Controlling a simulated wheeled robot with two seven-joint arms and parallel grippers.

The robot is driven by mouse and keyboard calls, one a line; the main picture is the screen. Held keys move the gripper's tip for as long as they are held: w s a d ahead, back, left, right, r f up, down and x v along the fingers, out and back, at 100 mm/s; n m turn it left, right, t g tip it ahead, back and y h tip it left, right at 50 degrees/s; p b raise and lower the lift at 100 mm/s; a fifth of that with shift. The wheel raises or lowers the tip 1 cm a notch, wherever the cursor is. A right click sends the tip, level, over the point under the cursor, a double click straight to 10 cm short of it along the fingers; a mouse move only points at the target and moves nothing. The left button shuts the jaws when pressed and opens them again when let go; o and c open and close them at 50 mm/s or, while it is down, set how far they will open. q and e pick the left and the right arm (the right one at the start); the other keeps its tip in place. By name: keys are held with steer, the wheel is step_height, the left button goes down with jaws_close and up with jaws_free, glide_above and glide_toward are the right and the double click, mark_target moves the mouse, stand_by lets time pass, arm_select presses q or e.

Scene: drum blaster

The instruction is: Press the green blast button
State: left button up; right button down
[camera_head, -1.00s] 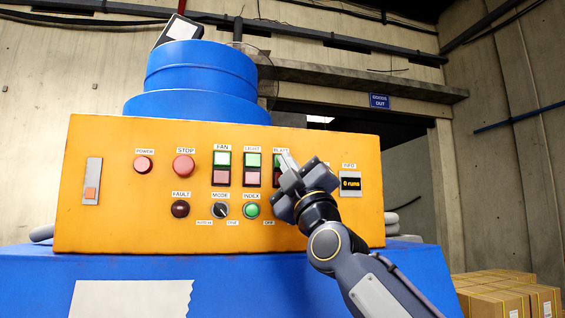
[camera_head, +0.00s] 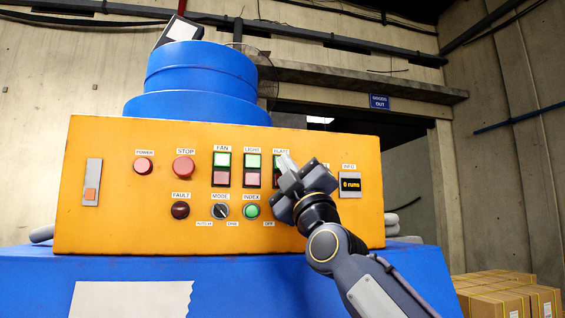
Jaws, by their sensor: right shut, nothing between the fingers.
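The blast switch (camera_head: 276,161) is on the orange control panel (camera_head: 110,225), under the BLAST label, to the right of the LIGHT switch. My left gripper is not in view.
The FAN switch (camera_head: 222,160) and LIGHT switch (camera_head: 253,161) are left of my gripper. The green INDEX button (camera_head: 251,211) is below left. The red STOP button (camera_head: 184,166) is farther left. An INFO display (camera_head: 350,185) is on the right.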

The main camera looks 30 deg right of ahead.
steer(key=shift+s+a, duration=0.15)
steer(key=shift+s, duration=0.5)
steer(key=s, duration=0.2)
steer(key=s+a+p, duration=0.1)
steer(key=s, duration=0.2)
steer(key=shift+w, duration=0.1)
stand_by(0.9)
